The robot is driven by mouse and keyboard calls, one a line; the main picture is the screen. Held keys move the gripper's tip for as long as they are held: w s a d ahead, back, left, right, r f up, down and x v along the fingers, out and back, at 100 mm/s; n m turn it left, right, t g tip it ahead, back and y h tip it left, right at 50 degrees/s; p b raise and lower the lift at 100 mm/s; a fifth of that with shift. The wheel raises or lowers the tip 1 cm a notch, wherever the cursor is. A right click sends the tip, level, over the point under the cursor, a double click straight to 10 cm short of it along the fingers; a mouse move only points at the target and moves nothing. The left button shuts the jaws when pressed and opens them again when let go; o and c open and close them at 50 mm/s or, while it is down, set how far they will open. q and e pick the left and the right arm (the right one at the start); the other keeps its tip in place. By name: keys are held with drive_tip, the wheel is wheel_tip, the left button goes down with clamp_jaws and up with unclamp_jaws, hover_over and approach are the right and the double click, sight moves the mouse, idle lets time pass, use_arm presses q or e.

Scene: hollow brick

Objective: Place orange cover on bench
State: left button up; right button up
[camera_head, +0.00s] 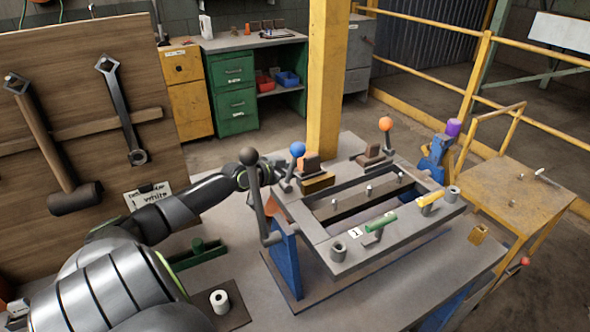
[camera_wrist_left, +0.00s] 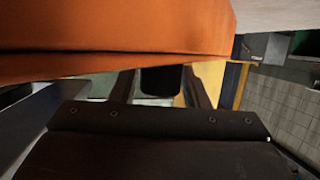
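A small patch of orange (camera_head: 270,206), which may be part of the orange cover, shows beside the blue stand in the head view, partly behind a lever. In the left wrist view a large orange surface (camera_wrist_left: 120,30) fills the top, very close to the camera. My left gripper (camera_head: 268,174) reaches the left end of the grey fixture, partly hidden by the dark-knobbed lever. In the wrist view its two fingers (camera_wrist_left: 162,85) stand apart, but their tips are hidden behind the orange surface. I cannot tell whether they grip it. The bench (camera_head: 345,310) carries the fixture. My right gripper is not in view.
Levers with dark (camera_head: 249,156), blue (camera_head: 298,149) and orange (camera_head: 386,124) knobs rise around the grey fixture (camera_head: 350,258). A yellow post (camera_head: 328,80) stands behind it. The front of the bench is mostly clear.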

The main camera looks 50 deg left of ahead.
use_arm(q)
drive_tip(key=shift+o, duration=0.8)
drive_tip(key=shift+s+r, duration=0.1)
drive_tip(key=shift+s+r+p, duration=0.1)
drive_tip(key=shift+s+p, duration=0.15)
drive_tip(key=shift+p, duration=0.05)
drive_tip(key=p+v, duration=0.3)
drive_tip(key=v, duration=0.8)
drive_tip(key=shift+s, duration=0.1)
